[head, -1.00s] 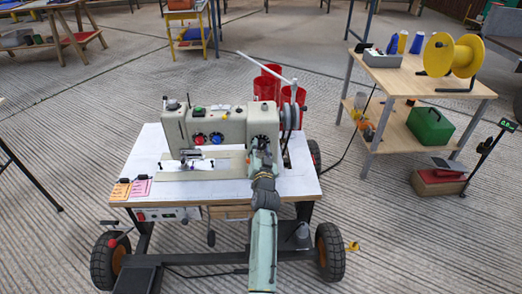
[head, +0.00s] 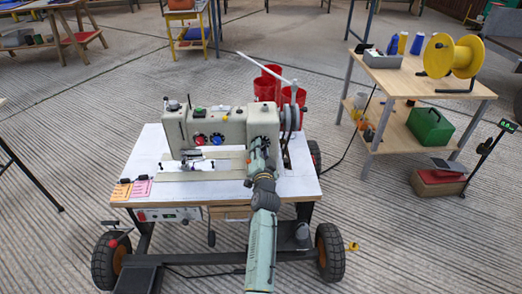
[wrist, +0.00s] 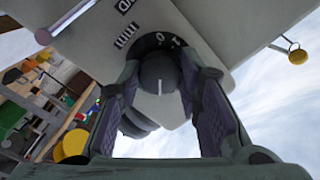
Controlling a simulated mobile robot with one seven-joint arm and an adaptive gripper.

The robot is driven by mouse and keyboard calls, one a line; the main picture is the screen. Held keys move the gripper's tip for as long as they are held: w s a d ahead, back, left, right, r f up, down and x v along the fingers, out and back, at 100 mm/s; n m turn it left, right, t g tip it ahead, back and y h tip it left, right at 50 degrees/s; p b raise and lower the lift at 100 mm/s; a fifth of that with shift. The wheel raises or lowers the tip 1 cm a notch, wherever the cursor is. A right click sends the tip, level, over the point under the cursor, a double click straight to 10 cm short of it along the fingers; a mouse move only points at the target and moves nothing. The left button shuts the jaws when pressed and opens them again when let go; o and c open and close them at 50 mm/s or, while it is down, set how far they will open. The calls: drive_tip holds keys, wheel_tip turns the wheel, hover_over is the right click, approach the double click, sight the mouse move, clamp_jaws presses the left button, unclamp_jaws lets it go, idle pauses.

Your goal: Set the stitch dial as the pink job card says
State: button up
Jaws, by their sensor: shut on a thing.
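The stitch dial is a dark round knob (wrist: 157,88) with a white pointer line, on the grey sewing machine (head: 235,127). In the head view my gripper (head: 258,150) is at the machine's right end and hides the knob. The pink job card (head: 140,188) lies at the table's front left beside an orange card (head: 121,192); its writing is too small to read.
The machine stands on a wheeled white-topped table (head: 290,187). It also carries a red dial (head: 199,139) and a blue dial (head: 217,138). Red containers (head: 267,85) stand behind. A wooden shelf table (head: 400,80) with a yellow reel (head: 453,55) is at right.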

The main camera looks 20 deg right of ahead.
drive_tip(key=o, duration=1.1)
drive_tip(key=shift+o, duration=0.2)
drive_tip(key=shift+s, duration=0.1)
drive_tip(key=v, duration=1.2)
